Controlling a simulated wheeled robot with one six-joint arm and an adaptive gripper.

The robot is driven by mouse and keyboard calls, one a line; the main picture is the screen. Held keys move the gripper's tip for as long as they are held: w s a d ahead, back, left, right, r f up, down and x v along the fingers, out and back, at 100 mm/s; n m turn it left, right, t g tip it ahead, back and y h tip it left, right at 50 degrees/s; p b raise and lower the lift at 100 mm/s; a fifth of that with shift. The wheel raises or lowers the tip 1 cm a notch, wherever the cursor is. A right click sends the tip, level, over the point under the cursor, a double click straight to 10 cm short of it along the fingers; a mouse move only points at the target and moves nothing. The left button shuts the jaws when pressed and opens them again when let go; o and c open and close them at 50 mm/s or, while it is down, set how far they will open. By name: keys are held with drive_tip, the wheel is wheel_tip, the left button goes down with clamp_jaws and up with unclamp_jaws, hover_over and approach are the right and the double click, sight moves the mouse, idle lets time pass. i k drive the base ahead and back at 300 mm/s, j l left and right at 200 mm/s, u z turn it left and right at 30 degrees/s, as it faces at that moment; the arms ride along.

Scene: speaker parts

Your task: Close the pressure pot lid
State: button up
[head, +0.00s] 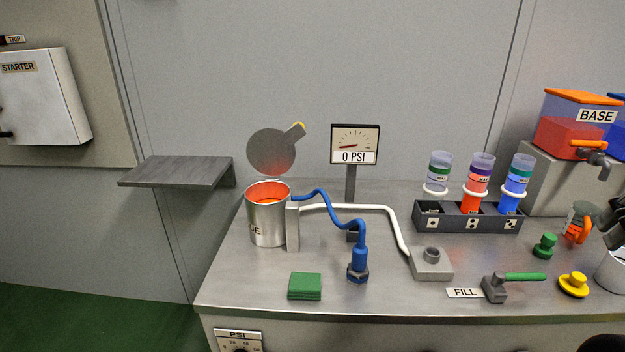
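The pressure pot (267,224) is a silver metal can on the left part of the steel bench, with orange showing inside its open mouth. Its round grey lid (271,152) stands raised above and behind the mouth. A dark grey part at the right edge looks like my gripper (612,222). It is cut off by the frame, far right of the pot and lid, and its fingers cannot be made out.
A blue hose (345,220) and white pipe (385,210) run right of the pot. A gauge (355,145) reads 0 PSI. Green pads (305,286) lie in front. A rack of coloured cups (468,216) and a green-handled valve (497,288) stand to the right. A wall shelf (178,171) is left.

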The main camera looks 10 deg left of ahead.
sight(271, 151)
drive_tip(key=j+u, duration=0.2)
drive_tip(key=j, duration=0.2)
drive_tip(key=i+j+u, duration=0.25)
drive_tip(key=j, duration=0.15)
drive_tip(key=j+u, duration=0.2)
drive_tip(key=j, duration=0.15)
drive_tip(key=i, duration=0.05)
